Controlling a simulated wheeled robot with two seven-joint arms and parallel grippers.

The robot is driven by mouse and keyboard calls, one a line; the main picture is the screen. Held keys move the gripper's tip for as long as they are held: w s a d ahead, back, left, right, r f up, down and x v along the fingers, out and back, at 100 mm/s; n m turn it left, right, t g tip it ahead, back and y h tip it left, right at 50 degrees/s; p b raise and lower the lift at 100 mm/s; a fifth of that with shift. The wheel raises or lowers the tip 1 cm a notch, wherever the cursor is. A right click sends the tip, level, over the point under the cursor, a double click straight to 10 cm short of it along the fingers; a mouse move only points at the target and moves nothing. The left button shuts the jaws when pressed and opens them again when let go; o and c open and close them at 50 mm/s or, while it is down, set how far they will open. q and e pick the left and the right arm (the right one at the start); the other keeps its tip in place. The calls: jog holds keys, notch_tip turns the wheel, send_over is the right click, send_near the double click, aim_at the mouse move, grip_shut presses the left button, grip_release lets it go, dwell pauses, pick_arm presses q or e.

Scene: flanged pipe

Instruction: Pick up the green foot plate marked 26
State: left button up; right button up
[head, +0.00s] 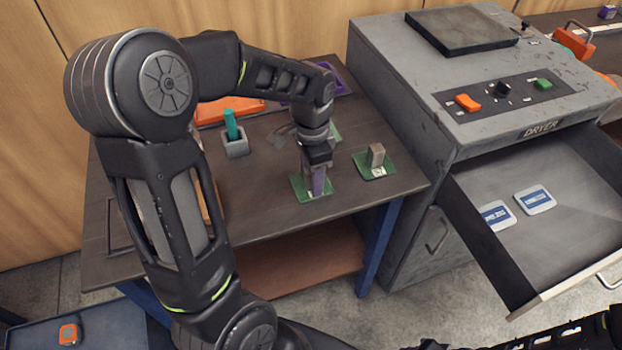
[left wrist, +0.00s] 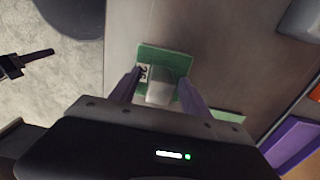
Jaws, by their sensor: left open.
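A green foot plate (head: 299,188) lies near the front edge of the dark table, partly hidden by my left gripper (head: 316,187). The left wrist view shows this green plate (left wrist: 165,58) with a pale upright block (left wrist: 160,92) on it and a small label that seems to read 26. My left gripper (left wrist: 160,82) is open, pointing down, with one purple finger on each side of the block. Contact cannot be told. A second green plate (head: 366,172) with a grey block lies to the right.
Another green piece (head: 335,131) lies behind my gripper. A grey holder with a teal peg (head: 235,147), an orange tray (head: 222,112) and a purple tray (head: 335,77) stand farther back. The grey dryer (head: 410,100) with its open drawer (head: 565,235) stands right of the table.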

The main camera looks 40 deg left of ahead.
dwell(0.4)
pick_arm(q)
grip_shut()
dwell(0.4)
dwell(0.9)
